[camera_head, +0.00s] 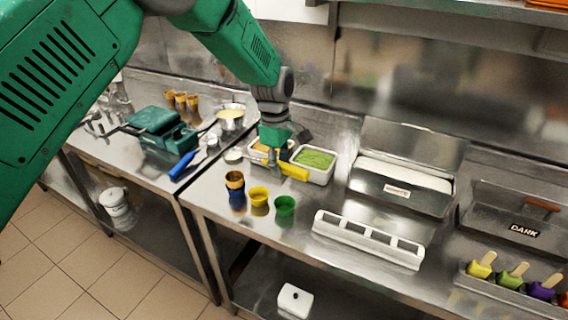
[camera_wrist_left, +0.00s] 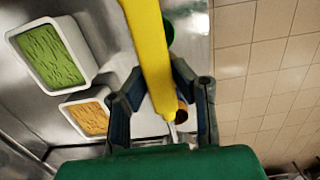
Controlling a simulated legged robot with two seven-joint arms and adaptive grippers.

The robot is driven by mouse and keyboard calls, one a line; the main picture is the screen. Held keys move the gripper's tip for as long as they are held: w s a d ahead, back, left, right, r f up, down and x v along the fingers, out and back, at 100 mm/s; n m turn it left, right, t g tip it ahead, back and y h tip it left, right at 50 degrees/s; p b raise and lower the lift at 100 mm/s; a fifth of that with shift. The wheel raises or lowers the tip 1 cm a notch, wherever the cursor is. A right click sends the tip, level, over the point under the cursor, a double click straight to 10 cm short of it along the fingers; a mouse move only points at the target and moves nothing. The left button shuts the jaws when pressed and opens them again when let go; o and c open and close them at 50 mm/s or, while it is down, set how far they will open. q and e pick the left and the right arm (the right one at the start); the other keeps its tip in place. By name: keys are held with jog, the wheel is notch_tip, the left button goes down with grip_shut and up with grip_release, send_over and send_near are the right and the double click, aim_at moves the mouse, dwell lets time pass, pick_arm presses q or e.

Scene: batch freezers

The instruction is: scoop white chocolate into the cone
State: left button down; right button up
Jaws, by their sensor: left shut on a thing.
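My left gripper (camera_head: 285,157) is shut on a yellow-handled tool (camera_head: 292,171), above the steel counter by two white tubs. In the left wrist view, the yellow handle (camera_wrist_left: 152,60) runs up between the fingers (camera_wrist_left: 163,100); its working end is mostly hidden. A brown cone (camera_head: 234,180) stands upright in a blue holder (camera_head: 237,199), left of the gripper and apart from it. My right gripper is out of view.
The tubs hold green filling (camera_head: 314,158) and orange filling (camera_wrist_left: 88,118). Yellow (camera_head: 259,199) and green (camera_head: 285,206) cups stand beside the cone. A white slotted rack (camera_head: 368,242) lies in front. A DARK bin (camera_head: 522,230) and popsicles (camera_head: 513,275) are at right.

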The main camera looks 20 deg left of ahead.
pick_arm(q)
jog(key=shift+w+a+f, duration=0.1)
jog(key=shift+a+f, duration=0.15)
jog(key=shift+f, duration=0.35)
jog(key=shift+w+a+f, duration=0.1)
jog(key=shift+a+f, duration=0.15)
jog(key=shift+f, duration=0.3)
jog(key=s+f+t+b, duration=0.1)
jog(key=t+b, duration=0.4)
jog(key=b, duration=0.7)
jog(key=s+t+h+b, duration=0.1)
jog(key=t+b, duration=0.4)
jog(key=b, duration=0.7)
jog(key=s+f+t+b, duration=0.1)
jog(key=t+b, duration=0.4)
jog(key=b, duration=0.7)
jog(key=shift+a+f+m+t+h, duration=0.1)
jog(key=shift+f+m+t+h, duration=0.2)
jog(key=shift+f+t+h, duration=0.1)
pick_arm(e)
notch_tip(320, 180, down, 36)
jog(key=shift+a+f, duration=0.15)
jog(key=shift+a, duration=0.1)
pick_arm(q)
jog(key=shift+a+r, duration=0.1)
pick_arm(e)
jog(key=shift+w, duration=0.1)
